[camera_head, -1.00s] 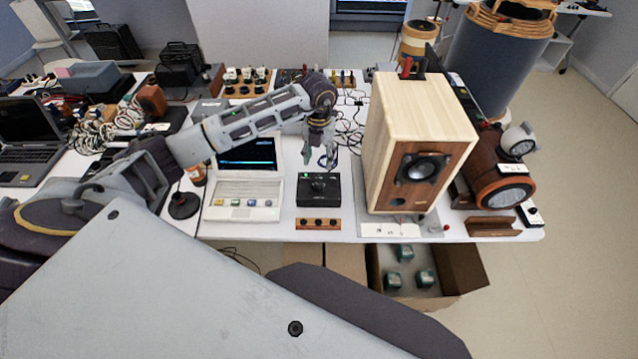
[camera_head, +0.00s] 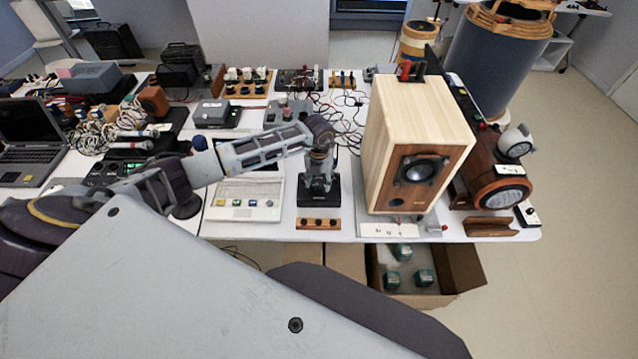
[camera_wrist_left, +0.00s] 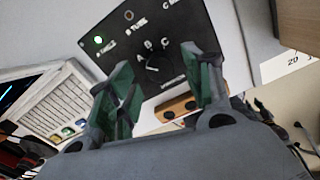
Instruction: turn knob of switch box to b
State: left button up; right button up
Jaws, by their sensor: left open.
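The black switch box (camera_head: 305,197) lies flat on the table between the white laptop and the wooden speaker. In the left wrist view the switch box (camera_wrist_left: 190,35) shows a black knob (camera_wrist_left: 158,65) with the letters A, B and C around it, and a lit green light. My left gripper (camera_head: 318,187) is above the box, pointing down, and hides most of it in the head view. In the left wrist view my left gripper (camera_wrist_left: 165,90) is open, its fingers on either side of the knob. Contact with the knob cannot be told. My right gripper is not in view.
The wooden speaker (camera_head: 375,140) stands close to the right of the box. The white laptop (camera_head: 243,212) is close on the left. A wooden strip with black knobs (camera_head: 318,224) lies in front. An open cardboard box (camera_head: 465,270) is below the table's front edge.

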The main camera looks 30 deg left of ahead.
aim_at(319, 188)
pick_arm(q)
jog(key=shift+f, duration=1.2)
jog(key=c, duration=1)
